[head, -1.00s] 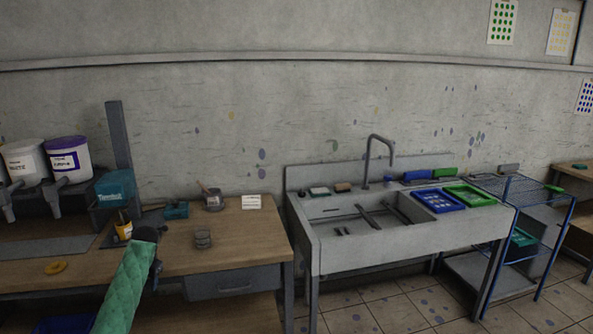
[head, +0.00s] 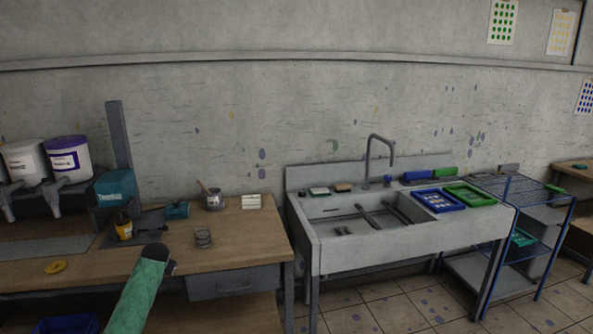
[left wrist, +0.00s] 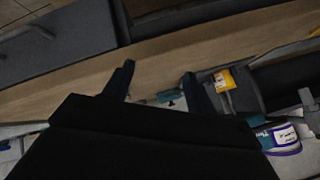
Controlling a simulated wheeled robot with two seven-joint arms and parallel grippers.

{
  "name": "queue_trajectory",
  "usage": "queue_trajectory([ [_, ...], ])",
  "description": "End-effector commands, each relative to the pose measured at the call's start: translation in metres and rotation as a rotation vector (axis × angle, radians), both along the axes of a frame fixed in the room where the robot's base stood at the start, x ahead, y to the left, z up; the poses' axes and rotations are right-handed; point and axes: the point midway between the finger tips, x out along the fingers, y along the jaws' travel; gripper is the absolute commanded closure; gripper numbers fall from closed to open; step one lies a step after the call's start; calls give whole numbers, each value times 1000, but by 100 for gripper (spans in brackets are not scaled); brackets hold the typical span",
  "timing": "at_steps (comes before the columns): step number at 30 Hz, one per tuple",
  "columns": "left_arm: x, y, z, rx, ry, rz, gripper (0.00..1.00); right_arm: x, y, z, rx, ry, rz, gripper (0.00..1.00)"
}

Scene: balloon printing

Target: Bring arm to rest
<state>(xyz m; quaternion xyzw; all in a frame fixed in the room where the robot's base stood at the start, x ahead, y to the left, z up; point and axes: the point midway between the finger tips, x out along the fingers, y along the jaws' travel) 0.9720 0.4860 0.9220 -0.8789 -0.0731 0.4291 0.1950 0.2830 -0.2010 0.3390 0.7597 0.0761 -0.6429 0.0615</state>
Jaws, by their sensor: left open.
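My left arm, in a green quilted sleeve (head: 138,292), comes up from the bottom left in the head view. Its dark end (head: 157,253) is above the front part of the wooden workbench (head: 230,240). The left wrist view shows my left gripper (left wrist: 158,72) with its two dark fingers apart and nothing held between them. The bench and a yellow container (left wrist: 224,79) lie beyond the fingers there. My right gripper is in neither view.
Two buckets, one purple-rimmed (head: 68,158), stand left. A sink (head: 330,232) with blue (head: 439,200) and green (head: 470,194) trays stands right.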

Motion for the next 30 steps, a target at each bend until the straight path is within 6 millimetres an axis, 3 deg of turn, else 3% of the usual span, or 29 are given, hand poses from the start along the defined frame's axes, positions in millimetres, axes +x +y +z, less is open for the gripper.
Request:
queue_trajectory([
  [6, 28, -5, 27, -31, -218, -7, 43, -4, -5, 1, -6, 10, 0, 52],
  [15, 49, -12, 59, -73, -434, -27, 43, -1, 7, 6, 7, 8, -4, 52],
  [26, 1, -45, -57, -101, -310, -42, 43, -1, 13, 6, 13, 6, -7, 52],
  [30, -31, -63, -117, -117, -246, -49, 43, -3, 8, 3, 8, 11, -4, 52],
])
